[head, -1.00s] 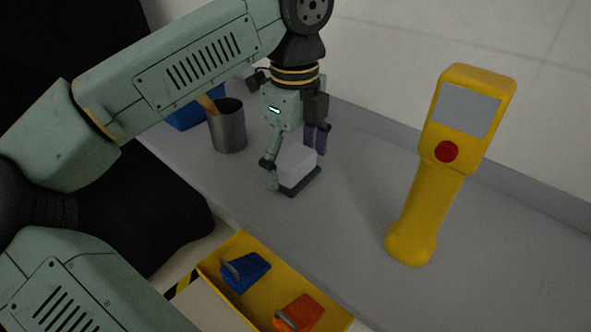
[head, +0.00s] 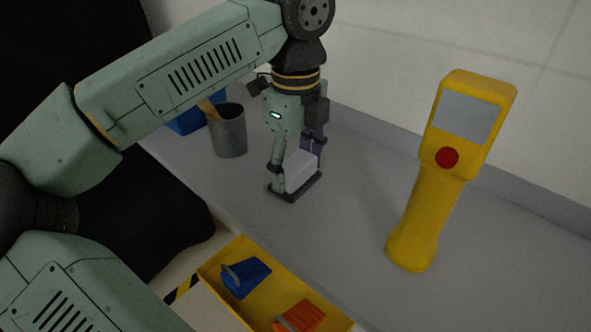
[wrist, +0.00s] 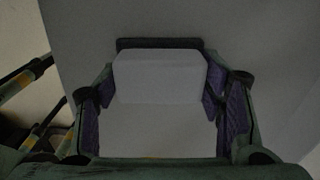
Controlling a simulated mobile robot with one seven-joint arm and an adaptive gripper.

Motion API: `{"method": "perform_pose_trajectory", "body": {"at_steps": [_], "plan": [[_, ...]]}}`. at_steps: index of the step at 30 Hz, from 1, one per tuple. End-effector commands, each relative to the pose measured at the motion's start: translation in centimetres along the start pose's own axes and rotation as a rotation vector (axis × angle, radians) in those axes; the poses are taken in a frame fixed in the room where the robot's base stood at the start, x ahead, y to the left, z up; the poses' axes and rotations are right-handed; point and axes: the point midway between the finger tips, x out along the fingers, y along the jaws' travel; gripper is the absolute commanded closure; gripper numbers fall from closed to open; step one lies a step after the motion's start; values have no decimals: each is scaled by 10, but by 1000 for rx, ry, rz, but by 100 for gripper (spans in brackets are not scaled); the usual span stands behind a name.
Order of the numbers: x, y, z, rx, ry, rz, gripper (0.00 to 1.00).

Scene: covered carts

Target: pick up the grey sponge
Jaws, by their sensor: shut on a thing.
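The grey sponge (head: 301,172) is a pale block in the head view, low over a dark flat holder (head: 312,190) on the grey counter. I cannot tell whether it still touches the holder. My gripper (head: 296,166) points down with one finger on each side of the sponge and is shut on it. In the wrist view the sponge (wrist: 160,80) fills the space between the purple-padded fingers (wrist: 162,115). The dark holder's edge (wrist: 160,43) shows beyond it. The far finger is partly hidden in the head view.
A grey metal cup (head: 229,135) with a wooden item stands left of my gripper, before a blue container (head: 187,122). A yellow handheld device (head: 432,185) stands at right. A yellow tray (head: 225,262) holds blue and orange clips below. The counter between holder and device is clear.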

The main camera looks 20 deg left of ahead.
Motion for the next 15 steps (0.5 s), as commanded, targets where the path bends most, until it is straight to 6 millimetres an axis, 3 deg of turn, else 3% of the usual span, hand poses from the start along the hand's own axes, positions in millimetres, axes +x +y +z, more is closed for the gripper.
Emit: {"method": "perform_pose_trajectory", "body": {"at_steps": [8, 15], "plan": [[-11, 0, 0, -1, -1, 0, 68], [-43, 0, 1, -2, -2, 0, 68]]}}
